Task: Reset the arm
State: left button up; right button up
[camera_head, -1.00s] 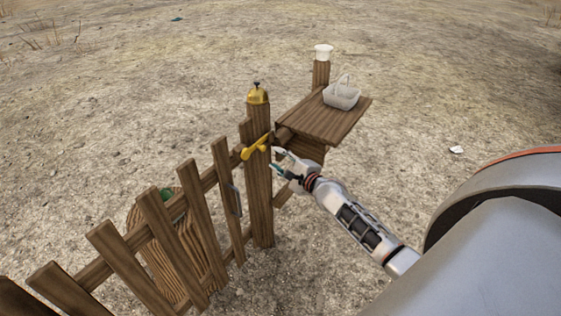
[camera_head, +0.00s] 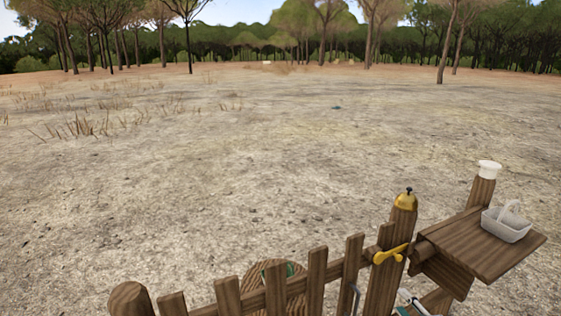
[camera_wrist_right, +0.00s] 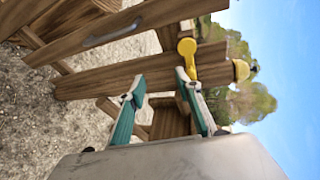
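My right gripper (camera_wrist_right: 158,90) is open in the right wrist view, with its two green-padded fingers apart and nothing between them. Only its tip (camera_head: 412,306) shows at the bottom edge of the head view, just right of the gate post. The yellow latch handle (camera_head: 390,254) is on the post. It also shows in the wrist view (camera_wrist_right: 187,55), close beyond one fingertip; I cannot tell whether they touch. My left gripper is not in view.
The wooden fence (camera_head: 317,280) runs along the bottom. A brass bell (camera_head: 405,201) tops the post. A wooden shelf (camera_head: 475,252) holds a pale basket (camera_head: 506,224). A white-topped post (camera_head: 489,170) stands behind it. Open dry ground lies beyond.

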jog(key=s+a+f+n+g, duration=0.1)
jog(key=s+a+f+n, duration=0.2)
jog(key=s+a+n, duration=0.3)
jog(key=s+a+f+n+g+y, duration=0.1)
jog(key=s+a+f+n, duration=0.3)
jog(key=s, duration=0.8)
jog(key=s+a+f+n+g, duration=0.2)
jog(key=s+a+f+n, duration=0.2)
jog(key=s+a+n, duration=0.4)
jog(key=s+n, duration=0.1)
jog(key=n, duration=0.3)
jog(key=shift+s+a, duration=0.2)
jog(key=shift+a, duration=0.15)
jog(key=shift+c, duration=0.3)
